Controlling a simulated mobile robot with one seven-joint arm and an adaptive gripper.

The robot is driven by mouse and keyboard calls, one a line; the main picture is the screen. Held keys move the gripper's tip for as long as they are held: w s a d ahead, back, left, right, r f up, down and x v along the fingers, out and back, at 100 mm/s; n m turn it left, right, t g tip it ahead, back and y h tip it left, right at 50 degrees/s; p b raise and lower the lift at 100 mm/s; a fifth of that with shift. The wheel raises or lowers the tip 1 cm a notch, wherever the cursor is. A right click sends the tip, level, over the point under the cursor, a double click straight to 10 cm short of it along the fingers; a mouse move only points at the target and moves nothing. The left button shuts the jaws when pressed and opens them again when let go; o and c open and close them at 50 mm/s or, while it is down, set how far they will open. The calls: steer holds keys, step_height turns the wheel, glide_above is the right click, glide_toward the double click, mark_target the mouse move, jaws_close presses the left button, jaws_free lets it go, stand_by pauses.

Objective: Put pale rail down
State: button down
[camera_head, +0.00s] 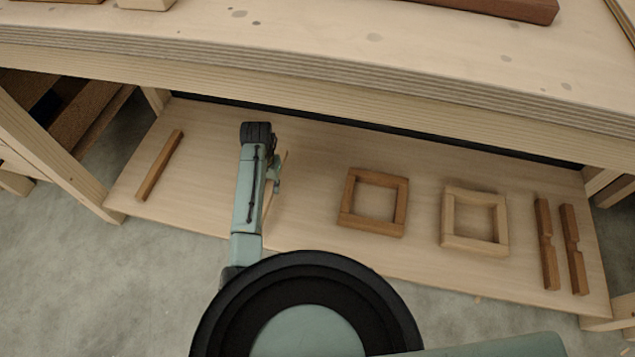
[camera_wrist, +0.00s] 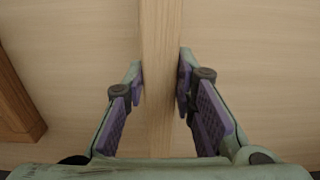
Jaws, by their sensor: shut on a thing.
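The pale rail (camera_wrist: 160,40) runs lengthwise between the finger pads of my gripper (camera_wrist: 160,82) in the wrist view. My gripper is shut on it. In the head view, my gripper (camera_head: 276,172) is over the left-middle part of the lower shelf (camera_head: 215,150). A thin strip of the pale rail (camera_head: 268,206) shows beside my arm, which hides most of it. I cannot tell whether the rail touches the shelf.
A brown rail (camera_head: 160,165) lies to the left. To the right lie a brown square frame (camera_head: 348,200), a pale square frame (camera_head: 448,218) and two notched brown pieces (camera_head: 546,245) (camera_head: 573,250). The bench top (camera_head: 330,50) overhangs the shelf's back.

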glide_above(304, 188)
steer(key=shift+a+f+b, duration=0.3)
steer(key=shift+f+b, duration=0.1)
steer(key=shift+f, duration=0.05)
steer(key=shift+d+f+b, duration=0.2)
steer(key=shift+f+b, duration=0.05)
steer(key=shift+f, duration=0.65)
steer(key=shift+d+f+b, duration=0.2)
steer(key=shift+f+b, duration=0.05)
steer(key=shift+f, duration=0.65)
steer(key=shift+f, duration=0.15)
steer(key=c, duration=1.3)
jaws_free()
step_height(304, 188, up, 12)
steer(key=shift+r+p, duration=0.15)
steer(key=shift+p, duration=1.05)
